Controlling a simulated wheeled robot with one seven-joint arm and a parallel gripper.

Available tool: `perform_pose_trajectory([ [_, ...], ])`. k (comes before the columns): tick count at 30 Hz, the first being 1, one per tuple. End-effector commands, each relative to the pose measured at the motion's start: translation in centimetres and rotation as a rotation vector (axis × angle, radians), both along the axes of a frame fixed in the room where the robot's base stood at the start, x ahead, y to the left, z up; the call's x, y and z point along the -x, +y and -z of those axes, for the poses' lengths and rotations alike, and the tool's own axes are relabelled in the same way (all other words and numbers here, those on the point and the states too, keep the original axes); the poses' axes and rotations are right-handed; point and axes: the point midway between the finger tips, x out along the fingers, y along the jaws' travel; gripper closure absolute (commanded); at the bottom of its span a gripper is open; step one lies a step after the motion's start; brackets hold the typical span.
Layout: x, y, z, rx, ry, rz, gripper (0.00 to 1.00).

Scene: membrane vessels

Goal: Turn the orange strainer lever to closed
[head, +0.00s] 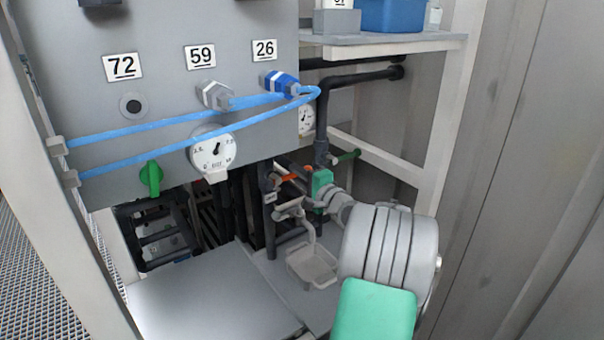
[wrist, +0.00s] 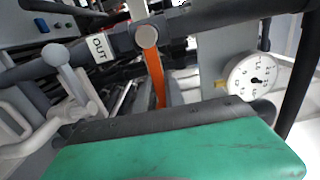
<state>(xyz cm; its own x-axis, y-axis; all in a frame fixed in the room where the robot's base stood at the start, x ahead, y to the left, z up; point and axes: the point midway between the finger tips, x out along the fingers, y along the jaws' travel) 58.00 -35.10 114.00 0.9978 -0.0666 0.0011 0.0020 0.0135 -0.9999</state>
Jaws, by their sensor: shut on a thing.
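The orange strainer lever (wrist: 155,75) hangs from a round grey pivot on a dark pipe in the wrist view. Its lower end runs behind the edge of my green and black gripper (wrist: 165,125). In the head view a short piece of the orange lever (head: 289,176) shows just left of my gripper (head: 318,188), low under the panel. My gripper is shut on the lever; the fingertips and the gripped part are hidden.
A white OUT label (wrist: 99,47) marks the pipe. A pressure gauge (wrist: 251,76) is close on the right. A pale valve handle (wrist: 70,75) stands left. In the head view, blue hoses (head: 180,133) cross the panel and a tray (head: 312,266) sits below.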

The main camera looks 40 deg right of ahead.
Motion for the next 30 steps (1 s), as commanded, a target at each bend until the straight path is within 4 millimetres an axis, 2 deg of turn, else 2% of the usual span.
perform_pose_trajectory([
  [5,0.0,0.0,0.3,-0.006,0.004,-0.001,1.0],
  [6,0.0,0.0,0.3,-0.006,0.004,-0.001,0.83],
  [13,0.1,0.0,0.2,-0.003,0.002,0.0,0.65],
  [20,0.1,-0.1,0.1,-0.002,0.001,0.001,0.65],
  [23,0.8,-0.1,0.2,-0.002,0.001,0.002,0.65],
  [30,5.6,0.2,0.3,-0.002,0.001,0.005,0.65],
])
